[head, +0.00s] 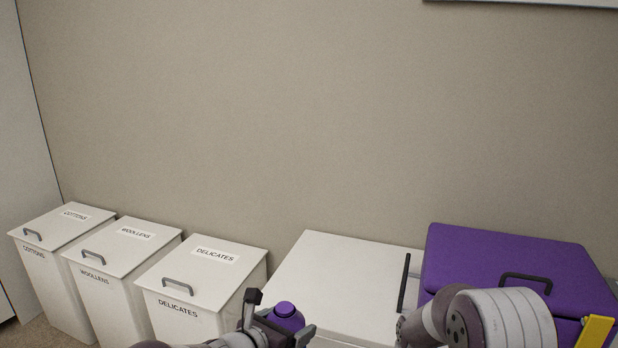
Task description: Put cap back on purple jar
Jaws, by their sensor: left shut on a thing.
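A small rounded purple thing (287,311), which looks like the purple jar, is at the bottom edge of the head view. It has a narrower round top, also purple. I cannot tell whether that top is a cap or the jar's own neck. My left gripper (281,322) is shut on it, with dark fingers on either side. Its lower part is hidden by the gripper and the picture edge. My right arm (485,320) comes in at the lower right, but its gripper is not in view. I see no separate cap.
Three white lidded bins, labelled cottons (62,225), woollens (122,246) and delicates (202,270), stand at the left. A white box (345,270) and a large purple lidded box (500,255) stand right of them. A yellow piece (595,331) shows at lower right. A wall closes the back.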

